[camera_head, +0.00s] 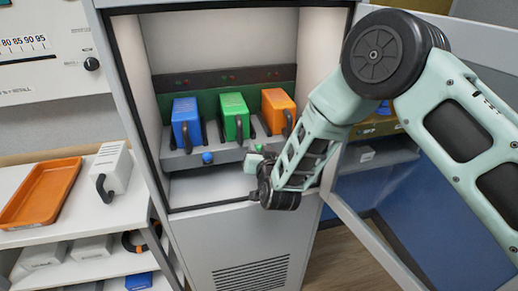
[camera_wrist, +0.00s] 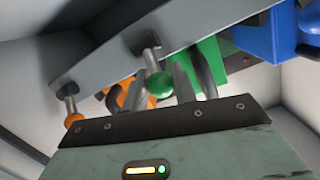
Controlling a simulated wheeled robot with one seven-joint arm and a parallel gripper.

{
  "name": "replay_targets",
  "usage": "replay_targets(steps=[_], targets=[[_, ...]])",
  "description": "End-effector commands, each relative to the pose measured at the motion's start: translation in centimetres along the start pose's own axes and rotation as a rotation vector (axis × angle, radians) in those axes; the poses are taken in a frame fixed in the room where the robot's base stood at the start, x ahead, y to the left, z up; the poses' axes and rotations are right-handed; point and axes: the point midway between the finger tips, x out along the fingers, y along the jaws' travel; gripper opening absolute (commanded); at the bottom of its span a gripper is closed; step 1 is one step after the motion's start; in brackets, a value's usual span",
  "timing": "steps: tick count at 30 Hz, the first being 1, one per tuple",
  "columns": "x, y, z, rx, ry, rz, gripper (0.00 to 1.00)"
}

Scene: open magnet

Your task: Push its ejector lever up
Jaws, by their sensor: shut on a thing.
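Three modules, blue (camera_head: 187,122), green (camera_head: 234,115) and orange (camera_head: 277,110), stand side by side in the open cabinet, each with a dark handle. Below them are ejector levers with ball knobs. The blue knob (camera_head: 207,157) shows in the head view. The green knob (camera_wrist: 160,86) and orange knob (camera_wrist: 73,118) hang on metal stems in the wrist view. My gripper (camera_head: 254,161) is at the shelf front, below the green module, at the green-knobbed lever. It is shut, and its fingertips are hard to make out, so the exact contact is unclear.
The cabinet's side walls and open door (camera_head: 385,240) bound the space; my arm passes close to the right wall. At left, a counter holds an orange tray (camera_head: 38,193) and a white module (camera_head: 112,167). The cabinet floor below the shelf is clear.

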Motion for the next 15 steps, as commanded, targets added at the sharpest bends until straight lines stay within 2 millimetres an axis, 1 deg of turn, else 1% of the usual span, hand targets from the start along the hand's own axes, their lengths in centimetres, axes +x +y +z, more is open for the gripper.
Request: replay_targets(steps=[1,6,7,8,9,15], targets=[[0.19,0.01,-0.39,0.001,0.009,0.0,0.04],[0.24,0.0,-0.51,0.001,0.013,0.0,0.04],[0.25,0.0,-0.52,0.001,0.013,0.0,0.35],[0.24,0.0,-0.51,0.001,0.013,0.0,0.44],[0.22,0.0,-0.48,0.001,0.012,0.0,0.47],[0.16,-0.02,-0.35,0.001,0.01,-0.001,0.47]])
